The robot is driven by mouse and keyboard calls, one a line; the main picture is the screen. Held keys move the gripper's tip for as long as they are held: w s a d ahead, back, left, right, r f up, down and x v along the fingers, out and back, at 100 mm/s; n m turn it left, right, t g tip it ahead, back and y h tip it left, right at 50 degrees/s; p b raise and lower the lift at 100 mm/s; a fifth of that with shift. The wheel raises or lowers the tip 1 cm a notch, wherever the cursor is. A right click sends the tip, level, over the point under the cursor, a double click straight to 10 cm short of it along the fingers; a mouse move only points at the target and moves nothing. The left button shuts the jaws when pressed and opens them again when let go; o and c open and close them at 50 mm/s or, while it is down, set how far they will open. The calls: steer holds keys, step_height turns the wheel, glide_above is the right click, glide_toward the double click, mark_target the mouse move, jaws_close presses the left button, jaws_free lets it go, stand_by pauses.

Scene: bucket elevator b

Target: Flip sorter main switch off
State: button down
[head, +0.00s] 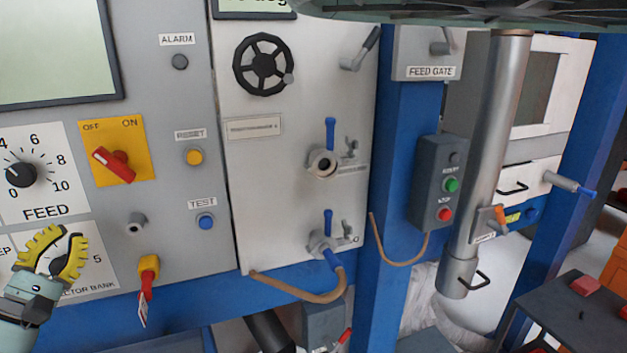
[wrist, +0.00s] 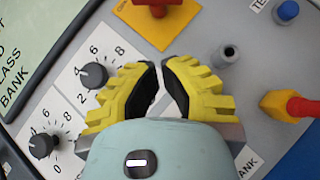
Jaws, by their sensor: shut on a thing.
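A yellow switch plate (head: 140,135) marked OFF on the left and ON on the right sits on the grey panel. Its red handle (head: 115,165) slants, with its thicker end at the upper left. The plate (wrist: 180,22) and part of the red handle (wrist: 157,8) show at the top of the wrist view. My gripper (head: 65,238) is below and left of the switch, apart from it. In the wrist view its yellow fingers (wrist: 162,66) are drawn close together, with a narrow gap at the tips.
A FEED dial (head: 22,173) is above my gripper. A yellow fitting with a red handle (head: 148,267) and tag, a small grey knob (head: 136,223) and a blue TEST button (head: 206,222) lie to the right. A control box (head: 437,185) stands further right.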

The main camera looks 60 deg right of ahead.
steer(key=shift+v, duration=1.3)
steer(key=shift+w+a+r, duration=0.1)
steer(key=shift+r, duration=0.05)
